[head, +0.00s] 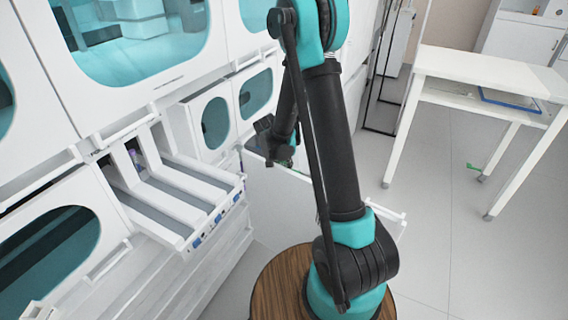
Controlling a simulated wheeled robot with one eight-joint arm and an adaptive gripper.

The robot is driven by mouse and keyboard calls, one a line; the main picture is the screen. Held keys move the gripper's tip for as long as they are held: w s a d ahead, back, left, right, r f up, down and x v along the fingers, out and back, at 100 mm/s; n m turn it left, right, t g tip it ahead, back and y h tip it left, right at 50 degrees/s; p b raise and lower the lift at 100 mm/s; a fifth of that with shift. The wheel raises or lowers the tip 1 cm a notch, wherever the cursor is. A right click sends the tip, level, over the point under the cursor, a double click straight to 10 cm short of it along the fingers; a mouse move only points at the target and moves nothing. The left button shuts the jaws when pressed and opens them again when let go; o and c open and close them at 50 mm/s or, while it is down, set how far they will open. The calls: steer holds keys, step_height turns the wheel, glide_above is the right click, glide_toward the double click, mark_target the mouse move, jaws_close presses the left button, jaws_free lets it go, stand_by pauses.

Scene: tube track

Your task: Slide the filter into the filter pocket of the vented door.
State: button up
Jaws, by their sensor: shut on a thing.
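My gripper (283,150) is small in the head view, partly behind my own arm. It points down at the upper edge of a white upright panel (275,195), which looks like the vented door standing open. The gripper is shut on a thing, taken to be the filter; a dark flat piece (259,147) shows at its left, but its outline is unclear. I cannot tell whether this piece is in the filter pocket or above it. The pocket itself cannot be made out.
A pulled-out white drawer unit (172,190) with long grey channels stands left of the panel. White cabinets with teal windows (215,122) line the left side. A white table (475,68) stands at the right, with open floor (500,250) in front.

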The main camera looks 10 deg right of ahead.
steer(key=o, duration=1.2)
steer(key=shift+o, duration=0.2)
steer(key=shift+r, duration=0.1)
steer(key=v, duration=1.2)
steer(key=shift+a, duration=0.1)
steer(key=shift+c, duration=0.3)
